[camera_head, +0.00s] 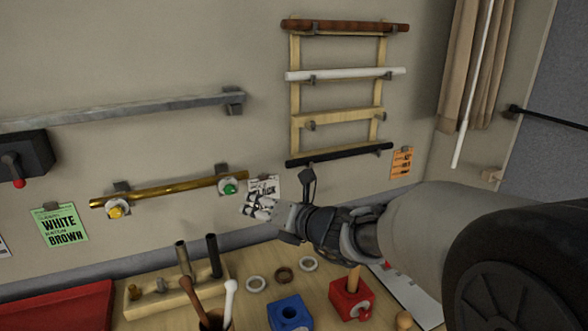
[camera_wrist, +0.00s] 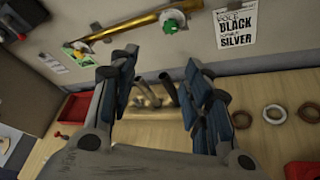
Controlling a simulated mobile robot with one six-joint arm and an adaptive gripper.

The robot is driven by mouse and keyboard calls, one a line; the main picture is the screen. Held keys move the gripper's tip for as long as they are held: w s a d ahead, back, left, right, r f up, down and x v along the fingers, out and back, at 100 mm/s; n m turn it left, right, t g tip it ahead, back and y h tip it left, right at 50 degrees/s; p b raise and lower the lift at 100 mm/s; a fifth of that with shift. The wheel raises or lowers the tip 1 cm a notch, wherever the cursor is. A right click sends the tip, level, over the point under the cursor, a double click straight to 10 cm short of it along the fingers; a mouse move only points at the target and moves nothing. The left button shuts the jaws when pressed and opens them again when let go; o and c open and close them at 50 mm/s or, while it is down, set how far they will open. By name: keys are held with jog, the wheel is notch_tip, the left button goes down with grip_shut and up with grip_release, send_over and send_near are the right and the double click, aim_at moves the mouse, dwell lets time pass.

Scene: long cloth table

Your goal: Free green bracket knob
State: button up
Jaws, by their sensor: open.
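The green knob (camera_head: 229,187) sits on the right bracket of a brass rod (camera_head: 170,189) on the wall. In the wrist view, the green knob (camera_wrist: 170,26) shows above the gap between my fingertips, with the brass rod (camera_wrist: 138,21) running left from it. A yellow knob (camera_head: 116,211) is on the rod's left bracket. My gripper (camera_head: 280,196) is open, just right of the green knob in the head view. In the wrist view, my gripper (camera_wrist: 160,68) has its fingers spread wide with nothing gripped. It does not touch the knob.
Below is a wooden table with a peg block (camera_head: 180,285), rings (camera_head: 284,275), a blue block (camera_head: 289,313), a red block (camera_head: 351,298) and a red tray (camera_head: 60,306). A wall rack (camera_head: 339,117) stands above right. A label card (camera_head: 264,187) hangs beside the green knob.

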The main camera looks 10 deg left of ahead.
aim_at(230, 190)
jog(key=w+a+f, duration=0.1)
jog(key=w+a, duration=0.3)
jog(key=w+a+f+m, duration=0.1)
jog(key=w+a+f, duration=0.1)
jog(key=w+a, duration=0.2)
jog(key=w+a+f+m, duration=0.1)
jog(key=w+a+f, duration=0.1)
jog(key=w+a, duration=0.2)
jog(key=shift+w+a+f+t+b, duration=0.1)
jog(key=shift+w+t+b, duration=0.1)
jog(key=shift+w, duration=0.25)
jog(key=shift+w+a+t+b, duration=0.1)
jog(key=shift+w+b, duration=0.1)
jog(key=shift+w, duration=0.25)
jog(key=shift+c, duration=0.5)
grip_shut()
